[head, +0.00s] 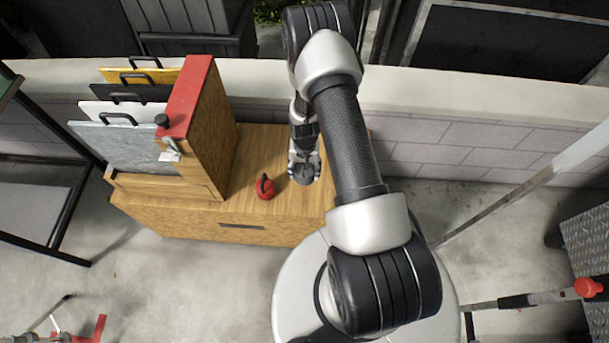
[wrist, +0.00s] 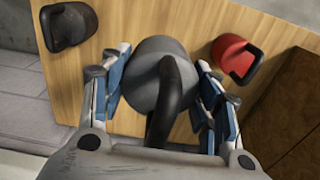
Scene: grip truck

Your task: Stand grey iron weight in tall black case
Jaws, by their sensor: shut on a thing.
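The grey iron weight (wrist: 141,82), with a dark arched handle, is between the two blue-padded fingers of my gripper (wrist: 163,78) in the wrist view. The fingers are shut on it, one on each side. In the head view my gripper (head: 304,166) and the grey weight (head: 303,174) are over the right part of the wooden cabinet top; I cannot tell whether the weight touches the wood. I cannot surely make out the tall black case. A dark box (head: 192,45) stands behind the low wall, but I cannot tell if it is that case.
A red weight (head: 265,189) stands left of my gripper on the wooden cabinet (head: 240,215). A dark weight (wrist: 68,27) shows at the wrist view's upper left. A wooden rack with a red top (head: 187,100) and several handled boards stands at the cabinet's left.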

